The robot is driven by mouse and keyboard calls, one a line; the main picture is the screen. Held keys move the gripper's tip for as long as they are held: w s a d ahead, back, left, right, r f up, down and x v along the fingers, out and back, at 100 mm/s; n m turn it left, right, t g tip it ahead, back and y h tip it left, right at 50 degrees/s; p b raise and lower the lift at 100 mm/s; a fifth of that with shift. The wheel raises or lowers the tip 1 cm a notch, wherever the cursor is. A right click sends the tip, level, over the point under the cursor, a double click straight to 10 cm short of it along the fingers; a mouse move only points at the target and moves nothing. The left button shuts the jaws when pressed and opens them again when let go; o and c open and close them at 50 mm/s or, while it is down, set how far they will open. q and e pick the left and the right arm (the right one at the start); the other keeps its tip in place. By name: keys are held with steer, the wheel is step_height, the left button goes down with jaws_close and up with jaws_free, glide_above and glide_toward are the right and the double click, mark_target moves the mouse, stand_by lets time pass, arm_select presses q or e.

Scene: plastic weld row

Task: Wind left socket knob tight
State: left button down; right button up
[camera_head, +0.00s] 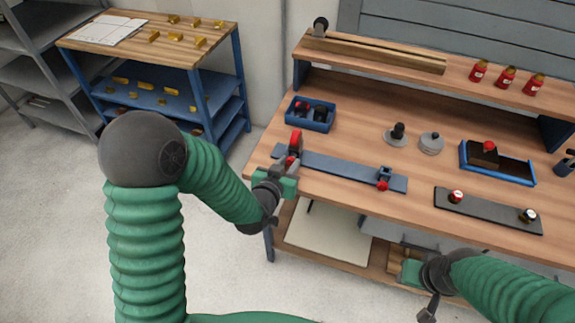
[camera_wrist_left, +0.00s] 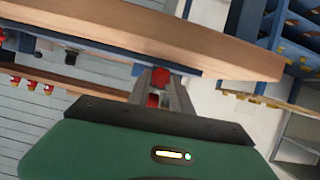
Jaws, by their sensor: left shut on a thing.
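A blue bar (camera_head: 340,168) lies along the front of the workbench. At its left end is the left socket, mostly hidden by my gripper, with a red upright part (camera_head: 295,141) above it. My left gripper (camera_head: 289,166) is at this end, shut on the red left socket knob, which shows between the fingers in the left wrist view (camera_wrist_left: 160,77). The right socket (camera_head: 385,171) has a red knob (camera_head: 383,186) on its front. My right gripper (camera_head: 400,264) is low in front of the bench, apart from the bar; its finger opening is unclear.
A dark plate (camera_head: 487,211) with two knobs lies right of the bar. Behind are a blue bin (camera_head: 310,115), round grey pieces (camera_head: 431,144) and a blue tray (camera_head: 497,163). Red bottles (camera_head: 505,77) stand on the raised shelf. The bench's front edge is close below the bar.

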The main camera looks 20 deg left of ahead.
arm_select(q)
steer(key=shift+s+d+f+m+y, duration=0.15)
steer(key=shift+f+m+y, duration=0.15)
steer(key=shift+m, duration=0.2)
stand_by(0.3)
steer(key=c, duration=1.4)
jaws_free()
steer(key=shift+c, duration=0.2)
steer(key=shift+r, duration=0.2)
